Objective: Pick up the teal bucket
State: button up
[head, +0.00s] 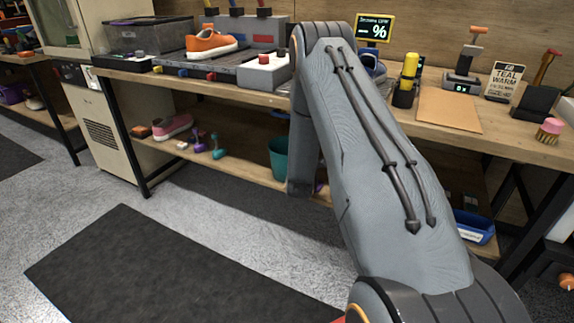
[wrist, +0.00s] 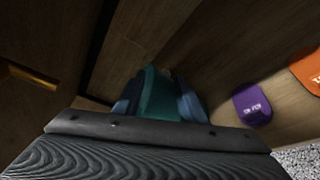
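The teal bucket (head: 279,158) stands on the lower shelf of the workbench in the head view, its right side hidden behind my arm. In the wrist view, a teal part of the bucket (wrist: 158,94) shows between the two dark blue-grey fingers of my gripper (wrist: 157,104). The fingers are apart, one on each side of the teal surface. I cannot tell whether they touch it. My gripper is hidden behind my arm in the head view.
The lower shelf (head: 240,172) also holds a pink shoe (head: 172,126) and several small bottles or brushes to the left. The bench top (head: 400,118) overhangs it. A purple item (wrist: 252,105) and an orange item (wrist: 308,70) lie right in the wrist view.

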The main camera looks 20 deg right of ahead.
grip_shut()
dwell(1.4)
